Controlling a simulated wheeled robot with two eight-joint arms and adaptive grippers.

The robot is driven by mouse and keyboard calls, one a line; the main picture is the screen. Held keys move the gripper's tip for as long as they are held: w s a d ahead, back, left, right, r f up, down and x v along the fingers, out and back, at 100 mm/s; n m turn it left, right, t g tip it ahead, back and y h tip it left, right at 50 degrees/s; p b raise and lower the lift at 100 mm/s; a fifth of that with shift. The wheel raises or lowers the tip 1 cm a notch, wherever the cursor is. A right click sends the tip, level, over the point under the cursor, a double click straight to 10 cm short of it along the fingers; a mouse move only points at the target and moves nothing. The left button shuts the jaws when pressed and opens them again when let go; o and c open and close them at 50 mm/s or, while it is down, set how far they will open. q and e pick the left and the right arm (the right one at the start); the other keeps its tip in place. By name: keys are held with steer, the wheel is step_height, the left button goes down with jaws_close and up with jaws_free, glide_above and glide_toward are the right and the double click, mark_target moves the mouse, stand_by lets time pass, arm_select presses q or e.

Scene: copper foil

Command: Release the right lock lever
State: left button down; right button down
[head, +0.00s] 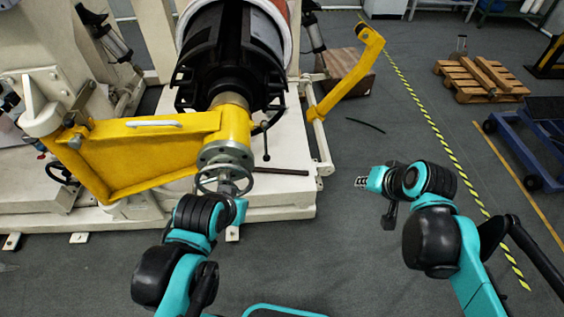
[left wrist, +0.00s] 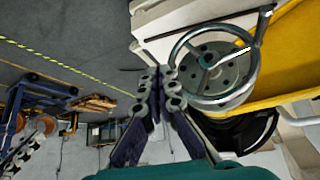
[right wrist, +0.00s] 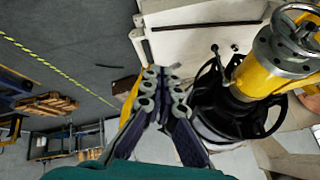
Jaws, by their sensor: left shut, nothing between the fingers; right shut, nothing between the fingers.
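A small dark lever with a ball end (head: 266,156) stands upright right of the yellow arm's flange in the head view. A likely matching dark knob shows in the right wrist view (right wrist: 214,48); I cannot tell for sure which part is the right lock lever. My right gripper (head: 361,182) is shut and empty, in free air right of the machine; its fingertips also show in the right wrist view (right wrist: 163,75). My left gripper (left wrist: 160,76) is shut and empty beside the metal handwheel (left wrist: 207,60). In the head view it is partly hidden behind its wrist.
The yellow swing arm (head: 150,145) crosses in front of the black spindle (head: 232,55). A second yellow arm (head: 345,82) sticks out to the right. The white machine base (head: 285,205) is below. Open grey floor lies around my right gripper; a pallet (head: 480,80) is far away.

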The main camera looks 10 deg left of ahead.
steer(key=w+a+f+m+y+b, duration=0.1)
steer(key=w+a+f+y, duration=0.2)
steer(key=w, duration=0.4)
steer(key=w+a+f+m+g+y+b, duration=0.1)
steer(key=w+a+f, duration=0.2)
steer(key=w+a, duration=0.3)
steer(key=w+a+f+m+y+b, duration=0.1)
steer(key=w+a+f+y, duration=0.15)
steer(key=w, duration=0.55)
steer(key=w+a+f+y+b, duration=0.1)
steer(key=w+a+f+y, duration=0.2)
steer(key=f, duration=0.6)
steer(key=w+a+f+m+g+y+b, duration=0.1)
steer(key=w+a+f+y, duration=0.2)
steer(key=f, duration=0.5)
steer(key=x, duration=0.2)
steer(key=shift+w+a+f, duration=0.2)
steer(key=shift+w, duration=0.05)
steer(key=shift+y, duration=0.25)
steer(key=s+a+b, duration=0.1)
steer(key=a+b, duration=0.3)
steer(key=a, duration=0.5)
steer(key=shift+s+a+b, duration=0.15)
steer(key=shift+s+b, duration=0.1)
steer(key=shift+b, duration=0.1)
